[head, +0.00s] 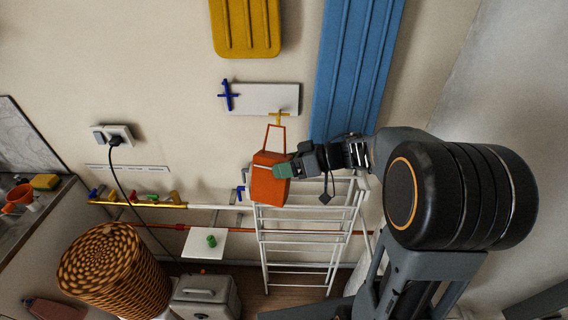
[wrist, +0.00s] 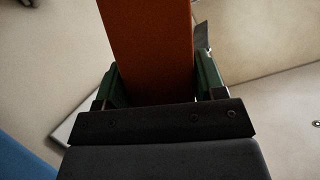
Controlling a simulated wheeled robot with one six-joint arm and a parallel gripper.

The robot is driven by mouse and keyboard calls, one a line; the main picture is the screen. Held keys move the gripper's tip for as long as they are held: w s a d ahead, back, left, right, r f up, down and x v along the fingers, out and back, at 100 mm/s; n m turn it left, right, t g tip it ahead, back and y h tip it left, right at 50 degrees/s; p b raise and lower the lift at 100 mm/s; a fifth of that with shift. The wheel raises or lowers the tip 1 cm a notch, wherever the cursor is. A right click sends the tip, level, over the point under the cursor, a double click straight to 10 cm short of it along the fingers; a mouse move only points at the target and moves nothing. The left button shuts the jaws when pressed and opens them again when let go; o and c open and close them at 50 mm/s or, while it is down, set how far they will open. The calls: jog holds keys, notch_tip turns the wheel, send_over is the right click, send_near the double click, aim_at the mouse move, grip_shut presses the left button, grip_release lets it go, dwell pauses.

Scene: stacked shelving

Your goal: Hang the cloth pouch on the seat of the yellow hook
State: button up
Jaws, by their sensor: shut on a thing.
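The cloth pouch (head: 268,184) is orange, with a thin loop handle standing up above it. My gripper (head: 283,171) is shut on the pouch from its right side and holds it in the air. In the wrist view the orange pouch (wrist: 148,45) fills the space between the green finger pads of my gripper (wrist: 155,85). The yellow hook (head: 279,118) is on a pale wall plate, just above the top of the loop. The loop's top is close below the hook; I cannot tell whether they touch. The hook does not show in the wrist view.
A blue hook (head: 228,95) is on the left of the same pale plate (head: 262,99). A blue ribbed panel (head: 352,70) and a yellow panel (head: 245,28) are on the wall. A white rack (head: 305,240) stands below the pouch. A wicker basket (head: 112,270) is at lower left.

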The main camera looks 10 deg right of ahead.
jog(key=shift+w+d+p, duration=0.25)
jog(key=shift+w+p, duration=0.1)
jog(key=shift+w, duration=0.9)
jog(key=shift+w+d+p, duration=0.2)
jog(key=shift+w+p, duration=0.1)
jog(key=shift+w, duration=0.95)
jog(key=shift+w, duration=0.2)
jog(key=shift+w+d, duration=0.15)
jog(key=shift+w, duration=0.55)
jog(key=shift+w+d, duration=0.15)
jog(key=shift+w, duration=0.55)
jog(key=shift+w+d, duration=0.1)
jog(key=shift+w, duration=0.3)
jog(key=shift+w+d, duration=0.15)
jog(key=shift+w, duration=0.6)
jog(key=shift+f, duration=0.2)
jog(key=shift+w+f, duration=0.35)
jog(key=shift+f, duration=0.3)
